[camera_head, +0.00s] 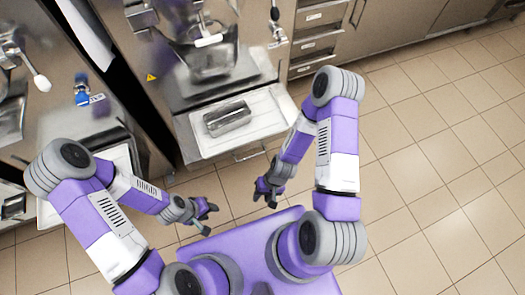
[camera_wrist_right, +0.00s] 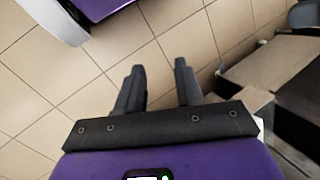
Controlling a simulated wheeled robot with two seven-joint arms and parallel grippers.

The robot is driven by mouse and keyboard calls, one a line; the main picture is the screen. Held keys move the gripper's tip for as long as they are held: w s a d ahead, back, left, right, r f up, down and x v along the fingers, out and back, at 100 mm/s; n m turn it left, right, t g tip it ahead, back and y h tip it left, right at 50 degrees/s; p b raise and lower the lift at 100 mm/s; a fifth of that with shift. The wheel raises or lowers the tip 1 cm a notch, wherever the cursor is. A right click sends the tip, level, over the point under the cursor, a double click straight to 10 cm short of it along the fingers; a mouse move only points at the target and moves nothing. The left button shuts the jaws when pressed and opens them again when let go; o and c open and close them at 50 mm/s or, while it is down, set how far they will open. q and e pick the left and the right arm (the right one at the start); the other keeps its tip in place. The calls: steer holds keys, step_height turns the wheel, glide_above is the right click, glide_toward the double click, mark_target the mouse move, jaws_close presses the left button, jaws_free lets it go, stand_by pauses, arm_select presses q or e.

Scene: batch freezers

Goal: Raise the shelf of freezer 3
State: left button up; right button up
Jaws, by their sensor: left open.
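A steel batch freezer (camera_head: 160,60) stands upper centre in the head view; no number 3 is legible on it. Its white shelf (camera_head: 270,113) juts out low at the front and carries a rectangular metal pan (camera_head: 227,117). My left gripper (camera_head: 207,212) is open and empty, in front of and below the shelf in the picture. My right gripper (camera_head: 267,193) is open and empty, closer to the shelf's right side but apart from it. Its two spread fingers (camera_wrist_right: 158,75) show over floor tiles in the right wrist view.
Another freezer (camera_head: 50,100) with a blue-handled part stands at the left, partly behind my left arm. Steel drawers (camera_head: 317,43) and a counter front (camera_head: 395,30) line the back right. Tiled floor (camera_head: 440,150) is free on the right.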

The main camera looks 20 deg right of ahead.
step_height(320, 180, down, 6)
steer(key=m+g+y+b, duration=0.1)
steer(key=m+y+b, duration=0.1)
steer(key=y, duration=0.1)
steer(key=m+t+y+b, duration=0.4)
steer(key=m+t+y, duration=0.1)
steer(key=t, duration=0.8)
glide_toward(253, 156)
steer(key=x, duration=0.3)
steer(key=b+x, duration=0.1)
steer(key=x, duration=0.2)
steer(key=b+x, duration=0.1)
steer(key=x, duration=0.3)
steer(key=shift+w+f, duration=0.2)
steer(key=shift+f, duration=0.05)
jaws_close()
